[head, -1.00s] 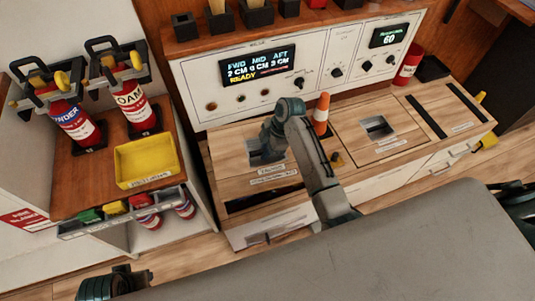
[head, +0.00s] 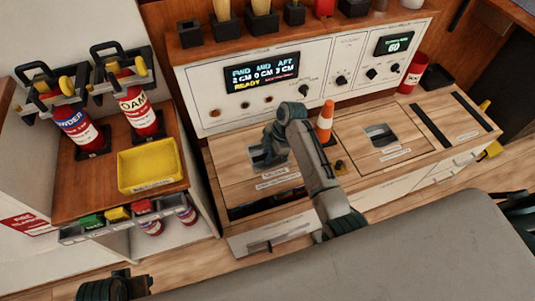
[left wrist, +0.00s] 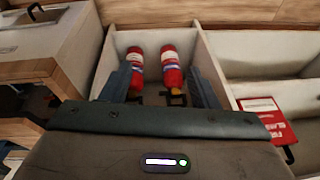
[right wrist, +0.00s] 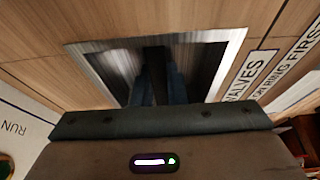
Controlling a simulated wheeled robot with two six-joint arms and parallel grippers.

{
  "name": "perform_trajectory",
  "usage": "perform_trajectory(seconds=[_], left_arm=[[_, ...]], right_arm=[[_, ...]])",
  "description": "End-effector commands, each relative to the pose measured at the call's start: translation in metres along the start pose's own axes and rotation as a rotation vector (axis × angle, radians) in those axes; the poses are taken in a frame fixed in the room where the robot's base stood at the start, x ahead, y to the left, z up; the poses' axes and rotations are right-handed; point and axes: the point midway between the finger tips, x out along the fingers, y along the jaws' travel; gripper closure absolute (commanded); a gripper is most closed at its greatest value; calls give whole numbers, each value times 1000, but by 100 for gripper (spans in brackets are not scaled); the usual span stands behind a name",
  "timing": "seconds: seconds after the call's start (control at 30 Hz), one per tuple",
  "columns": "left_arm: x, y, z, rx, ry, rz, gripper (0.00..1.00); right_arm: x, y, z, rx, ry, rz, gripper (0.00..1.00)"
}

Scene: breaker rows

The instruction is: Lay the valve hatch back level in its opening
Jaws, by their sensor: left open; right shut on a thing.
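The valve hatch (head: 232,155) is a wooden panel at the left of the bench top, with a metal-framed recessed pull. A dark gap (head: 265,204) shows along its front side; I cannot tell the hatch's exact tilt. My right gripper (head: 264,157) reaches down into the pull. In the right wrist view its fingers (right wrist: 158,78) are together inside the metal frame (right wrist: 235,50), shut on the pull's bar, which they mostly hide. My left gripper (left wrist: 163,88) is open and empty, away from the hatch, with two red extinguishers beyond its fingers.
An orange cone (head: 326,121) stands right behind my right forearm. A second hatch (head: 400,133) lies to its right. The control panel (head: 215,95) rises behind. A yellow tray (head: 148,165) and extinguishers (head: 140,112) are on the left shelf.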

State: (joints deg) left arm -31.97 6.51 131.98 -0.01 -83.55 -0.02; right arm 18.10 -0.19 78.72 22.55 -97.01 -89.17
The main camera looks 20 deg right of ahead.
Motion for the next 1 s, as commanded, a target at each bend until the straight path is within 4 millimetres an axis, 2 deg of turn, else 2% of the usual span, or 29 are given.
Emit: perform_trajectory(seconds=[0.1,0.57,0.8,1.0], left_arm=[[9,0,1,-1,-9,1,45],[-38,1,-1,5,28,-2,45],[-33,9,-5,0,94,28,45],[-32,12,-7,-3,125,39,45]], right_arm=[[-2,1,-1,-1,2,3,100],[26,1,11,-2,2,3,100],[44,1,18,-2,2,3,100],[51,1,21,-2,2,3,100]])
